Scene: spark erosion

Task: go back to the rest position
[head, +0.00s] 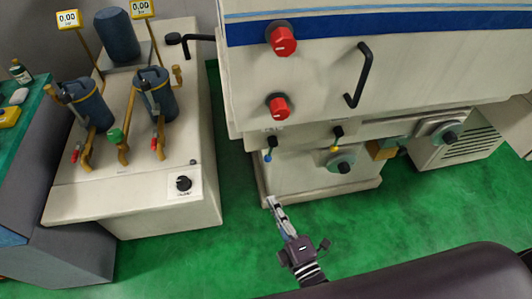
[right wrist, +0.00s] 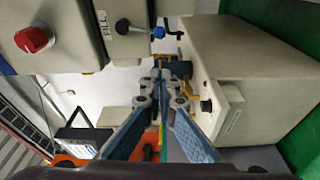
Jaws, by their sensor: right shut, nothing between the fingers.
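My right gripper (head: 274,206) shows in the head view, low in the middle, in front of the erosion machine (head: 315,178). Its fingers are together with nothing between them. In the right wrist view the gripper (right wrist: 158,70) points at the gap between machine parts, and its fingertips meet. I cannot tell from these views how far it is from the machine. My left gripper does not show in either view.
The machine carries two red knobs (head: 283,40), a black handle (head: 360,75) and small blue and yellow levers. At left stands a beige unit (head: 130,205) with dark cylinders. A dark bench with a green top (head: 22,112) is far left. Green floor (head: 225,255) is clear in front.

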